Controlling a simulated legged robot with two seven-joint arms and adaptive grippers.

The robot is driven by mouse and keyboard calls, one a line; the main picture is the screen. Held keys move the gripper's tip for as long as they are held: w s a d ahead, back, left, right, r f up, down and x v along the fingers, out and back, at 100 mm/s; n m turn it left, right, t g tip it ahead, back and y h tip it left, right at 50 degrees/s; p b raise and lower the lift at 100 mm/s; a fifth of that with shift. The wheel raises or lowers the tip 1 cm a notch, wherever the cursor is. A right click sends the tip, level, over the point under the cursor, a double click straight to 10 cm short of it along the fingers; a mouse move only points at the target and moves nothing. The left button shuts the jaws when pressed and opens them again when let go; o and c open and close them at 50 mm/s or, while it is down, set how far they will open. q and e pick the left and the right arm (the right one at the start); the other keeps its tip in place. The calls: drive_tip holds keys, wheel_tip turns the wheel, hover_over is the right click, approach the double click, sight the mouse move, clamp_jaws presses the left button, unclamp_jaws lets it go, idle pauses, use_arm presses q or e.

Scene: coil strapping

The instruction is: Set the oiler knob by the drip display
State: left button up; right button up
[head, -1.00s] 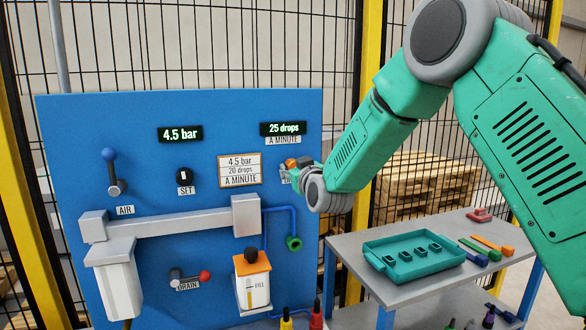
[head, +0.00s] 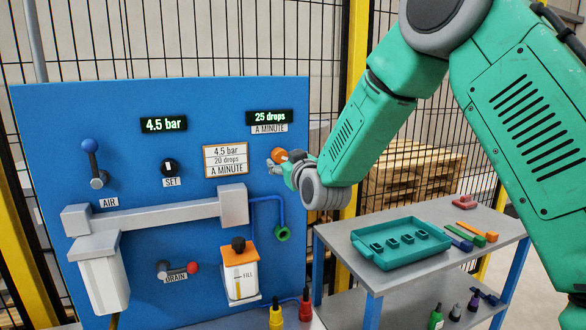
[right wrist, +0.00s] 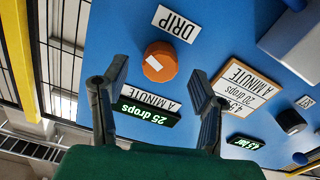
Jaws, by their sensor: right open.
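The orange oiler knob (head: 279,156) is on the blue panel, below the drip display (head: 269,117), which reads 25 drops. In the right wrist view the knob (right wrist: 160,62) has a pale mark on its face and sits beside the DRIP label (right wrist: 176,23). My right gripper (head: 276,170) is at the knob in the head view. In the wrist view its two fingers (right wrist: 157,90) are open, and the knob shows between and beyond their tips, with no contact visible. A sign (head: 226,160) reads 4.5 bar, 20 drops a minute. My left gripper is out of view.
The pressure display (head: 164,124) reads 4.5 bar above the black SET knob (head: 169,167). The AIR lever (head: 95,164), DRAIN lever (head: 178,270) and oil container (head: 240,272) are on the panel. A grey table (head: 340,240) with a teal tray (head: 412,258) stands right.

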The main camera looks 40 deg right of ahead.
sight(280, 157)
drive_tip(key=v, duration=0.8)
drive_tip(key=shift+s+f, duration=0.1)
drive_tip(key=w+m+b, duration=0.1)
drive_tip(key=w+m, duration=0.2)
drive_tip(key=m, duration=0.6)
drive_tip(key=w+d+m+b, duration=0.1)
drive_tip(key=w+m, duration=0.3)
drive_tip(key=m, duration=0.6)
drive_tip(key=w+d+m+b, duration=0.1)
drive_tip(key=w+m, duration=0.3)
drive_tip(key=m, duration=0.5)
drive_tip(key=shift+w+d+m+b, duration=0.2)
drive_tip(key=shift+w+m+b, duration=0.05)
drive_tip(key=shift+m+b, duration=0.15)
